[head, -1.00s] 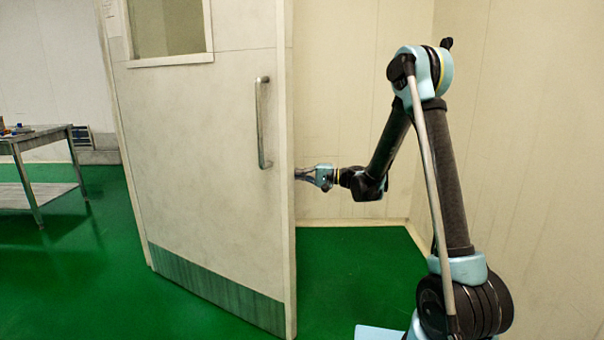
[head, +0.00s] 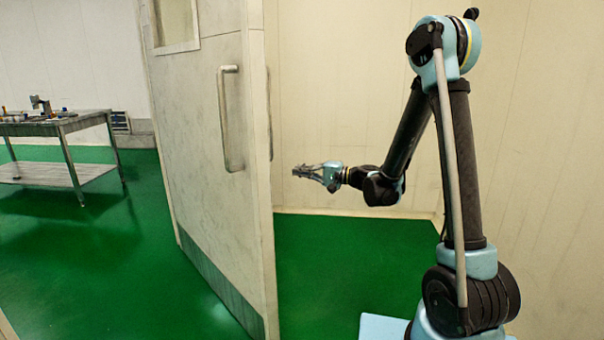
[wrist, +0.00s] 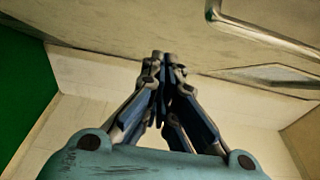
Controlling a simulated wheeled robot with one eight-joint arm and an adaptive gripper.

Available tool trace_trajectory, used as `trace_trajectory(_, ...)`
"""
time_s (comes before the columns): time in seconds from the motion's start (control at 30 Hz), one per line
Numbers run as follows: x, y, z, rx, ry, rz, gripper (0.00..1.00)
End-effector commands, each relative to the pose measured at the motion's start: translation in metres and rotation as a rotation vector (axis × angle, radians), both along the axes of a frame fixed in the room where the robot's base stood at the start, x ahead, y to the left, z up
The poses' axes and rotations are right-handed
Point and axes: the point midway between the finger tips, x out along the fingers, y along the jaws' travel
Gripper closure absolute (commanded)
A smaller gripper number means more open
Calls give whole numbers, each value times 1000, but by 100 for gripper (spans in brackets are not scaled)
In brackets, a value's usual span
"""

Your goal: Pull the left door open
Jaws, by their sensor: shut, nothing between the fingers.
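The white door (head: 200,130) stands ajar left of centre in the head view, with its free edge toward me. A long metal handle (head: 226,120) is on its left face, and part of another handle (head: 270,125) shows past its edge on the right side. My gripper (head: 297,171) is to the right of the door edge, on the far-handle side, apart from the handles. In the wrist view my gripper (wrist: 162,60) is shut and empty; the door face (wrist: 130,25) is ahead, with a handle (wrist: 260,22) at upper right.
A steel table (head: 60,125) with small items stands at the far left, beyond the doorway. Cream walls (head: 340,80) close in behind and right of my arm. Green floor (head: 340,260) is clear right of the door.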

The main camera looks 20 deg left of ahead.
Motion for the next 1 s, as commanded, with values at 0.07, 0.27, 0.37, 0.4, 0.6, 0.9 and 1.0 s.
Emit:
trace_trajectory(0.07,4,-3,0,0,0,-2,100)
trace_trajectory(0.27,22,-18,-1,0,1,-1,100)
trace_trajectory(0.37,20,-37,-1,0,1,-3,100)
trace_trajectory(0.4,17,-45,-1,0,1,-3,100)
trace_trajectory(0.6,3,-77,-1,0,1,2,100)
trace_trajectory(0.9,-8,-106,-1,0,1,7,100)
trace_trajectory(1.0,-10,-110,-1,-4,0,6,100)
